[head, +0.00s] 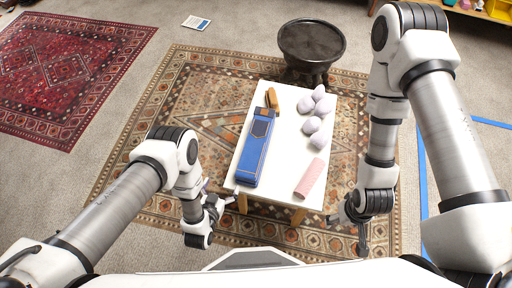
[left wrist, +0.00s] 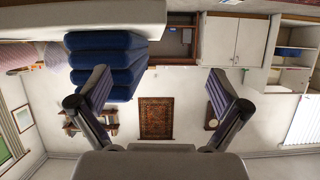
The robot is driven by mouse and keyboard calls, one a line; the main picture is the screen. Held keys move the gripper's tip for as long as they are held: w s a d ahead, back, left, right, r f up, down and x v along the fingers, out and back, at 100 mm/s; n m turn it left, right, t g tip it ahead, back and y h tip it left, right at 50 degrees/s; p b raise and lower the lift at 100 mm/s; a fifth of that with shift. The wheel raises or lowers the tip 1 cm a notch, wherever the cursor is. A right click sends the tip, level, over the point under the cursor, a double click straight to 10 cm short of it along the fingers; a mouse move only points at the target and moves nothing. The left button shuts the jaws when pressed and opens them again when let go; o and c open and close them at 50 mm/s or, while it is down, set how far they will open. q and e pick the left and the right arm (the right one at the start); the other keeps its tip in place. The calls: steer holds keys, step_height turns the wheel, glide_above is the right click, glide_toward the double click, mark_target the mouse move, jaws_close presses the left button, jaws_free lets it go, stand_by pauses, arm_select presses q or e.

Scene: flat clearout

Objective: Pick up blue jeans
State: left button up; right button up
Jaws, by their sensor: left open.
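The blue jeans (head: 253,155) appear as a long, folded blue bundle with tan lines, lying along the left side of a white table (head: 285,170). In the left wrist view, which looks upside down, the jeans (left wrist: 105,62) show as a thick stack of blue folds at upper left, beyond one finger. My left gripper (head: 213,207) is open and empty, beside the table's near left corner, close to the near end of the jeans and apart from them. Its two spread fingers also show in the left wrist view (left wrist: 158,108). My right gripper (head: 350,222) is near the table's near right corner, fingers apart and empty.
On the table are a pink cylinder (head: 309,178), several pale lilac lumps (head: 311,125) and a brown item (head: 272,98) touching the far end of the jeans. A dark round bowl-like stand (head: 311,45) is behind the table. The patterned rug (head: 180,100) left of the table is clear.

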mark_target(248, 168)
arm_select(q)
steer(key=d+t, duration=0.1)
steer(key=d, duration=0.1)
steer(key=s+d+r+t+h, duration=0.1)
steer(key=d+t, duration=0.1)
steer(key=d, duration=0.1)
steer(key=d+r+t, duration=0.1)
steer(key=d, duration=0.2)
steer(key=shift+s+r+t+h, duration=0.1)
steer(key=shift+s+t+h, duration=0.2)
steer(key=shift+t, duration=0.1)
steer(key=x, duration=0.7)
steer(key=shift+a+f, duration=0.25)
steer(key=shift+w, duration=0.1)
steer(key=c, duration=1.4)
